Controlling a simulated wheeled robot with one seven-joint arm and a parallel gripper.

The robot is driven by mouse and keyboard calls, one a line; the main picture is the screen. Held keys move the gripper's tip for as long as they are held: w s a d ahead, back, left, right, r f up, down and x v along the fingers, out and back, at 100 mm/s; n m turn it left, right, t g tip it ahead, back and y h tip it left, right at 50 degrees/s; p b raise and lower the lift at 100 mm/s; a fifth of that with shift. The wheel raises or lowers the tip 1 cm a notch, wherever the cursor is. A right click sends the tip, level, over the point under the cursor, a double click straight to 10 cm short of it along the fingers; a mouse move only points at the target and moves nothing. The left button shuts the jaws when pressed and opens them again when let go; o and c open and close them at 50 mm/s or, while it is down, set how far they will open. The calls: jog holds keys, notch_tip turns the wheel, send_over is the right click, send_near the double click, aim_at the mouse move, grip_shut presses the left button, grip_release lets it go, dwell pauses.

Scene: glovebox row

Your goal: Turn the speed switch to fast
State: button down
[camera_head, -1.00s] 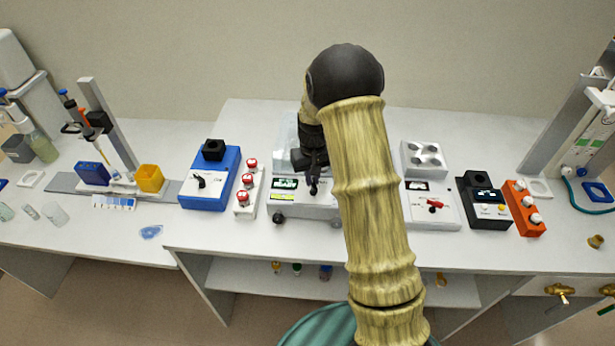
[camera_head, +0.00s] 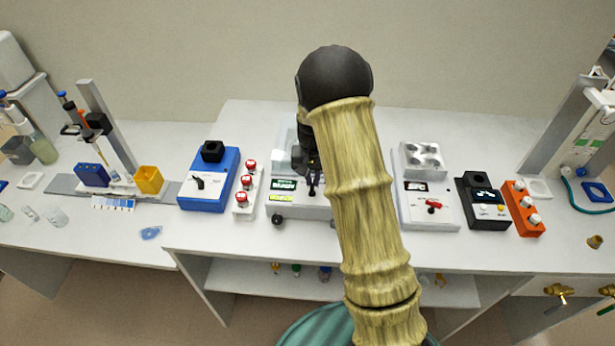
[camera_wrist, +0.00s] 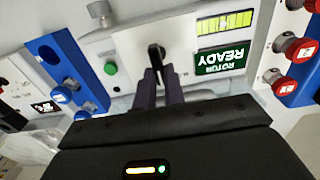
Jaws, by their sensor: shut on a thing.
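A white instrument (camera_head: 288,211) stands near the middle of the bench, with a green "ROTOR READY" display (camera_wrist: 221,58) that appears upside down in the wrist view. A small black switch lever (camera_wrist: 155,52) sticks up from its front panel beside the display. My gripper (camera_wrist: 161,76) is shut on this lever, its two dark fingers on either side of it. In the head view my gripper (camera_head: 312,180) is over the panel, partly hidden by my arm. The lever's labels are mostly hidden or too small to read.
A blue box (camera_head: 222,187) with a black lever and a strip of red knobs (camera_head: 246,185) stand to the left. To the right are a white device (camera_head: 414,214) with a red lever, a black box (camera_head: 490,214) and an orange strip (camera_head: 522,220). The bench front is mostly clear.

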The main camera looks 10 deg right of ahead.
aim_at(313, 182)
jog(key=c, duration=1.5)
grip_release()
jog(key=shift+s+a, duration=0.15)
jog(key=shift+a, duration=0.2)
jog(key=shift+d, duration=0.45)
jog(key=shift+a+r, duration=0.2)
jog(key=shift+r, duration=0.05)
notch_tip(313, 182, up, 17)
jog(key=shift+d+f+b, duration=0.1)
jog(key=shift+d+b, duration=0.05)
jog(key=shift+b, duration=1.1)
jog(key=s+f+n+t, duration=0.1)
jog(key=s+f, duration=0.1)
jog(key=s, duration=0.5)
jog(key=s+a+f+n, duration=0.1)
jog(key=s+f, duration=0.2)
jog(key=s, duration=0.5)
jog(key=s+a+f+n+t, duration=0.1)
jog(key=s+f, duration=0.1)
jog(key=s, duration=0.5)
jog(key=shift+s+f+n+t, duration=0.25)
jog(key=shift+f+n+t, duration=0.05)
jog(key=shift+f, duration=0.1)
